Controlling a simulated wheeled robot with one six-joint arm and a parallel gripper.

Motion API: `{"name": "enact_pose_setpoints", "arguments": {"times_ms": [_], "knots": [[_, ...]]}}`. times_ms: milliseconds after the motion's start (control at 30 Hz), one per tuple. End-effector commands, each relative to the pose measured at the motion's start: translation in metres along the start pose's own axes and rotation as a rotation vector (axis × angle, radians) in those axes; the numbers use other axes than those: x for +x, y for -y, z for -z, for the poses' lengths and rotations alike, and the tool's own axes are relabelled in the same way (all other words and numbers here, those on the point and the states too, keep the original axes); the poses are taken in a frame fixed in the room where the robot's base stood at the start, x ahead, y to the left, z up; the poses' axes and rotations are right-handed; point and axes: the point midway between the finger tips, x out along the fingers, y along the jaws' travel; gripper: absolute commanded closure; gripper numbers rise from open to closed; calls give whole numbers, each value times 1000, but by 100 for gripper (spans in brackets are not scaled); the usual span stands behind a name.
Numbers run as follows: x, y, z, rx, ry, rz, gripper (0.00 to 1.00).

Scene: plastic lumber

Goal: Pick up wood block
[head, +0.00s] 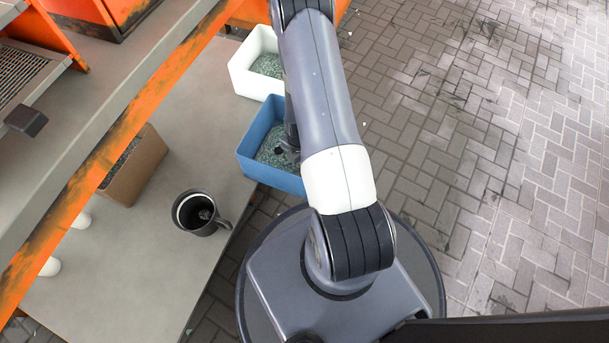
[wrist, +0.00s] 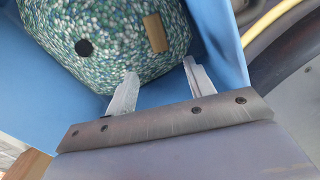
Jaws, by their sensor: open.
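The wood block (wrist: 155,33) is a small tan rectangle. It lies on green, white and blue pellets (wrist: 110,25) inside a blue bin, whose wall (wrist: 225,45) shows in the wrist view. My gripper (wrist: 160,75) is open and empty, with its two pale fingers pointing into the bin. The block is ahead of the fingertips, apart from them and between their lines. In the head view the blue bin (head: 262,127) stands at the edge of the grey surface. My arm covers part of it, and I cannot make out the block there.
A white bin (head: 243,75) with similar pellets stands behind the blue one. A dark mug (head: 199,213) and a brown box (head: 137,172) stand on the grey surface (head: 130,260). An orange beam (head: 95,165) crosses at left. Brick paving at right looks open.

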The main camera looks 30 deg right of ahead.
Motion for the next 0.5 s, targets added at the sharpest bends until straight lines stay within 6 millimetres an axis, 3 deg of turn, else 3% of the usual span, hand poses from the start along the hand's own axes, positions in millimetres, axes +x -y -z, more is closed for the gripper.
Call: {"name": "enact_pose_setpoints", "arguments": {"times_ms": [133, 500], "knots": [[28, 1, 1, 0, -2, 2, 49], [65, 1, 1, 0, -1, 2, 49]]}}
